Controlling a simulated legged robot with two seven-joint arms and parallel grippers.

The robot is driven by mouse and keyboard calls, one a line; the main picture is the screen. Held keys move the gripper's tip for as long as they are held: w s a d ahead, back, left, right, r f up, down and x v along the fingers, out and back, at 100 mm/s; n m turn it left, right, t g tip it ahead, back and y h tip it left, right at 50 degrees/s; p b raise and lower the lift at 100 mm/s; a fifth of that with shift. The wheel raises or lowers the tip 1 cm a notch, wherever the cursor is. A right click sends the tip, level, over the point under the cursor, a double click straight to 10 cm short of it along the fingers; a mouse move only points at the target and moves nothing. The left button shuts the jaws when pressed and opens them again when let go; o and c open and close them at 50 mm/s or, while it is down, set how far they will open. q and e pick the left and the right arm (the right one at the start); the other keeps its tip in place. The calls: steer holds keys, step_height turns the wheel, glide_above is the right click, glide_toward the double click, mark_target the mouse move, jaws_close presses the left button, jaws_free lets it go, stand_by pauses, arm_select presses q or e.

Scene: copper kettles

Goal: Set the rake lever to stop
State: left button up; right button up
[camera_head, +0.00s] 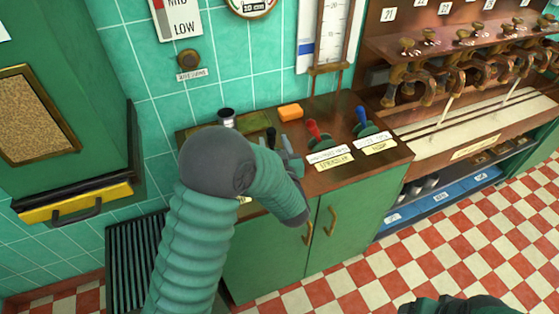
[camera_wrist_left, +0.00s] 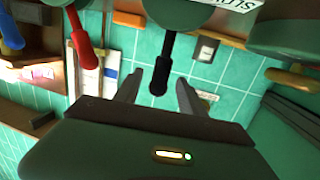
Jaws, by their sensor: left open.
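Three levers stand on the wooden counter top: a black-handled one (camera_head: 271,138), a red one (camera_head: 313,130) and a blue one (camera_head: 362,116). The red and blue levers have label plates in front of them. The black lever's plate is mostly hidden behind my left arm, so I cannot read which lever is the rake. My left gripper (camera_head: 287,146) is at the black lever, with its fingers open. In the left wrist view, the black handle (camera_wrist_left: 160,76) stands between the two spread fingers, with gaps on both sides.
Green cupboard doors (camera_head: 340,220) are below. The checkered floor (camera_head: 480,240) is clear.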

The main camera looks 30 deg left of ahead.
arm_select(q)
steer(key=f+v, duration=0.1)
steer(key=v, duration=0.9)
steer(key=shift+r, duration=0.45)
steer(key=s+d+f+m+g+h+p, duration=0.25)
steer(key=d+m+g+h+p, duration=0.2)
steer(key=d+h, duration=0.45)
steer(key=s+a+f+m+g+p, duration=0.1)
steer(key=s+a+g, duration=0.1)
steer(key=s, duration=0.5)
steer(key=s+a+f+m+g+h+p, duration=0.1)
steer(key=s+a+m+g, duration=0.1)
steer(key=s+g, duration=0.2)
steer(key=s, duration=0.3)
steer(key=shift+a, duration=0.25)
steer(key=shift+f, duration=0.1)
